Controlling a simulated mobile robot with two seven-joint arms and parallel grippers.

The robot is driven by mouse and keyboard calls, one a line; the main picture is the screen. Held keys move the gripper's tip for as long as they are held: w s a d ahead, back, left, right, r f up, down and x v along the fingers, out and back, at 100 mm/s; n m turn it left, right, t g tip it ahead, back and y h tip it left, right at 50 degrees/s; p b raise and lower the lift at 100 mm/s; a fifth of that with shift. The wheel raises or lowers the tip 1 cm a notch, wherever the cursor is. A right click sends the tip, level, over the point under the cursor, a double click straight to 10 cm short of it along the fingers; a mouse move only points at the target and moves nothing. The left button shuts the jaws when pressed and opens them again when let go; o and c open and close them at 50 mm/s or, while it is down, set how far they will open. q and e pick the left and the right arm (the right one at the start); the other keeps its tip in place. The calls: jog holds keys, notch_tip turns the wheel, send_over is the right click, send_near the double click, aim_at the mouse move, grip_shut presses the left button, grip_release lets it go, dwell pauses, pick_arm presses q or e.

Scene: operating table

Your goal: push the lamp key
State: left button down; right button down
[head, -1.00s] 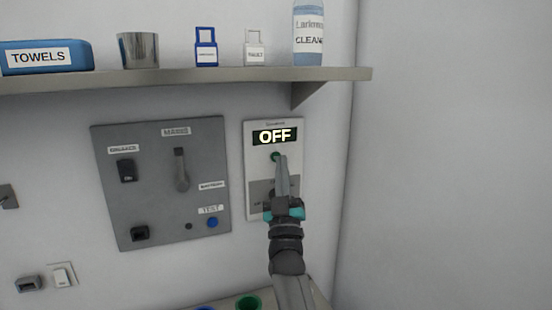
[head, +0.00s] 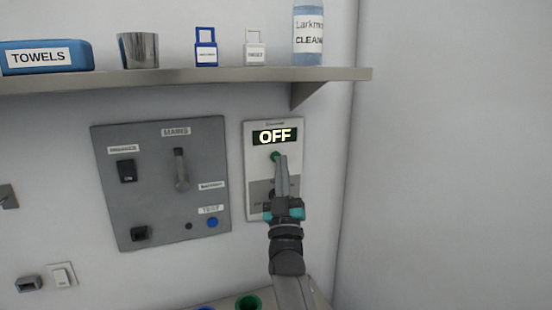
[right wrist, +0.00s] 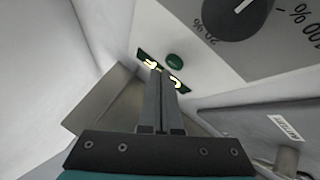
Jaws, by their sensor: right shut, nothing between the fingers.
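The lamp panel (head: 257,187) is a white plate on the wall with a lit display (head: 274,136) reading OFF. Below the display is a small round green key (head: 274,156); it also shows in the right wrist view (right wrist: 175,61), beside my fingertips. My right gripper (head: 282,158) is shut and empty, its fingers pointing at the panel, with the tips close to the key. In the right wrist view the gripper (right wrist: 160,72) covers the middle of the display. I cannot tell whether the tips touch the panel. My left gripper is not in view.
A grey mains panel (head: 150,222) with switches and a lever is left of the lamp panel. A shelf (head: 180,80) with towels, a metal cup, padlocks and a bottle runs above. A dark dial (right wrist: 236,14) sits on the lamp panel. The wall on the right is bare.

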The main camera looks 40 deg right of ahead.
jog(key=shift+w, duration=0.1)
dwell(0.3)
jog(key=shift+w+d, duration=0.15)
jog(key=shift+w, duration=0.2)
jog(key=shift+b, duration=0.3)
jog(key=shift+s+p, duration=0.45)
jog(key=shift+p, duration=0.05)
jog(key=shift+a, duration=0.2)
jog(key=s+a+p, duration=0.1)
jog(key=s+p, duration=0.3)
jog(key=s, duration=0.1)
jog(key=shift+s+a, duration=0.35)
jog(key=shift+s, duration=0.05)
